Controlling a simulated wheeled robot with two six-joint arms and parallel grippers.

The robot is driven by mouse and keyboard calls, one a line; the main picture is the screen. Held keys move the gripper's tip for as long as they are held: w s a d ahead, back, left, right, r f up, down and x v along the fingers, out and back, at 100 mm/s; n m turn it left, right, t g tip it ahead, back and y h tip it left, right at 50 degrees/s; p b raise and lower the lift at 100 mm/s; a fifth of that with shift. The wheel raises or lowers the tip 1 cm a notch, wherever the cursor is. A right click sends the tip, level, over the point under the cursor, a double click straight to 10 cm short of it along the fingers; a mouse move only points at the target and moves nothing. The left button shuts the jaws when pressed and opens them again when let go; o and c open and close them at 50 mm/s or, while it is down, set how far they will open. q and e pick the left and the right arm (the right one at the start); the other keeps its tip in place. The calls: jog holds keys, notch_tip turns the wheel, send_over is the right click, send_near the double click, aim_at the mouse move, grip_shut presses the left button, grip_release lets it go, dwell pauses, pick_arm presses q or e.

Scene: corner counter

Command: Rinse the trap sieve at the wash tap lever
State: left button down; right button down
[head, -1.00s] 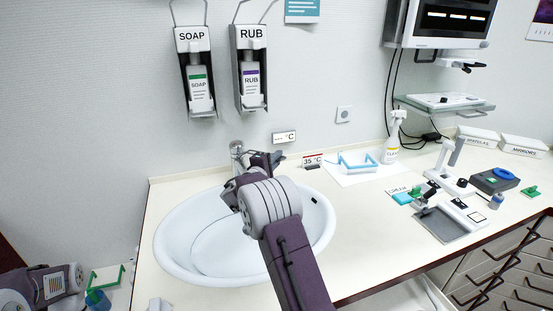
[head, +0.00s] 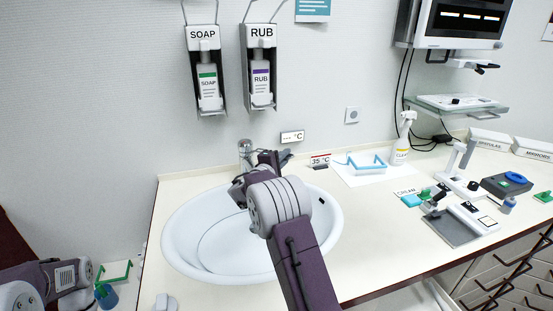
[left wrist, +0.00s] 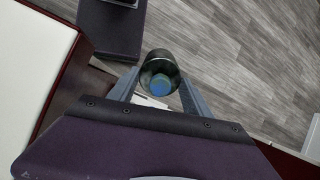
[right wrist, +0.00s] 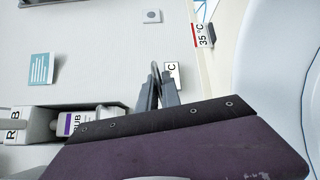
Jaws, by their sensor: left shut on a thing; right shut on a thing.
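The wash tap (head: 245,152) stands at the back of the white basin (head: 178,222). My right gripper (head: 272,158) is beside the tap, with its arm reaching over the basin. In the right wrist view its fingers (right wrist: 158,88) are closed together; the lever between them is mostly hidden. My left gripper (head: 98,284) is at the lower left, away from the basin. It is shut on a small cup-like blue piece (head: 107,297), apparently the trap sieve. In the left wrist view this piece is round and dark-walled with a blue centre (left wrist: 160,82), between the fingertips.
Soap (head: 207,85) and rub (head: 261,80) dispensers hang above the basin. A green frame (head: 115,271) lies by my left gripper. Right of the basin are a blue frame (head: 366,163), a spray bottle (head: 402,140) and small devices.

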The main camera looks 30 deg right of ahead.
pick_arm(q)
jog(key=shift+f, duration=0.2)
pick_arm(e)
jog(key=shift+w+r, duration=0.15)
jog(key=shift+r, duration=0.2)
jog(key=c, duration=1.5)
grip_release()
jog(key=shift+c, duration=0.2)
jog(key=shift+a, duration=0.1)
